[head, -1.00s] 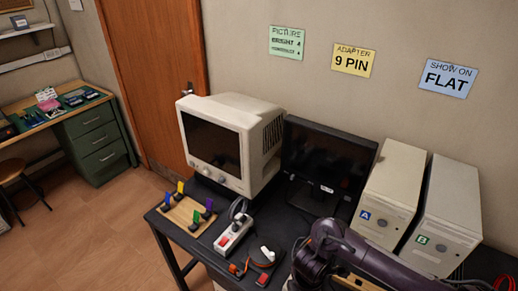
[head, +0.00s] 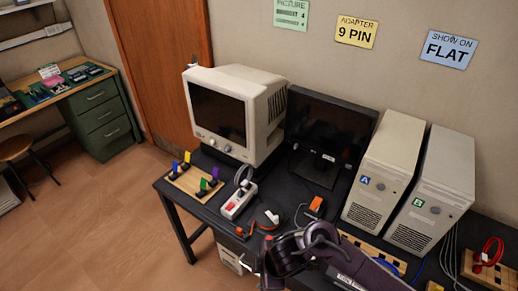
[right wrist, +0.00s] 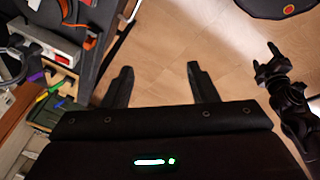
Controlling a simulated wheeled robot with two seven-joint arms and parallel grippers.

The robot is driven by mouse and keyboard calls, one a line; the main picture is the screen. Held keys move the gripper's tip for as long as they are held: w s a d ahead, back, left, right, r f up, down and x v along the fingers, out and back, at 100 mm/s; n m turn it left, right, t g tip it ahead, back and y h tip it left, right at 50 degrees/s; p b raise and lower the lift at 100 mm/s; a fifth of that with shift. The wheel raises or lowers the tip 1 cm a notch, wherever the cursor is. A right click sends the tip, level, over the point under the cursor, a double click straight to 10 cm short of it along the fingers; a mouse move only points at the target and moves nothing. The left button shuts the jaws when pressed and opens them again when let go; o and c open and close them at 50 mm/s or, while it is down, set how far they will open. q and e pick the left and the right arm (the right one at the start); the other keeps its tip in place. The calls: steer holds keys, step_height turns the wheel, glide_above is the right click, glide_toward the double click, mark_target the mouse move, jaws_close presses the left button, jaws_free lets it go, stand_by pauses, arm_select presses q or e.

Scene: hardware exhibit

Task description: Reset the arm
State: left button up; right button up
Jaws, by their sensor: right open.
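My right arm (head: 345,265) comes in from the bottom right of the head view, bent over the front edge of the black table (head: 228,219). Its gripper end is low at the front edge, its fingers not clear there. In the right wrist view my right gripper (right wrist: 160,84) is open, with nothing between its two black fingers; bare floor shows behind them. A dark jointed arm end, apparently my left gripper (right wrist: 268,65), shows at the right of that view, over the floor. The left arm does not show in the head view.
On the table are a beige CRT monitor (head: 235,113), a dark flat monitor (head: 328,133), computer towers A (head: 385,165) and B (head: 435,195), a white power strip (head: 238,201), a board with coloured tags (head: 185,178) and an orange connector (head: 316,206). Floor left of the table is clear.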

step_height(320, 180, up, 8)
steer(key=m+t, duration=0.3)
steer(key=m, duration=0.4)
steer(key=s+d+r+m+g+h, duration=0.15)
steer(key=s+d+m, duration=0.3)
steer(key=d, duration=0.45)
steer(key=s+d+r+m+h, duration=0.15)
steer(key=s+d+m, duration=0.3)
steer(key=d, duration=0.45)
step_height(320, 180, down, 36)
steer(key=s+g+b, duration=0.1)
steer(key=g+b, duration=0.1)
steer(key=b, duration=0.6)
arm_select(q)
step_height(320, 180, down, 14)
steer(key=b, duration=0.6)
steer(key=shift+s+a+f, duration=0.15)
steer(key=shift+s+f, duration=0.1)
steer(key=shift+s, duration=0.15)
arm_select(e)
steer(key=s+d+f, duration=0.2)
steer(key=s+f, duration=0.8)
steer(key=f, duration=0.3)
steer(key=s+d+f, duration=0.2)
steer(key=s+f, duration=0.8)
steer(key=f, duration=0.4)
steer(key=shift+s+g, duration=0.15)
steer(key=shift+g, duration=0.3)
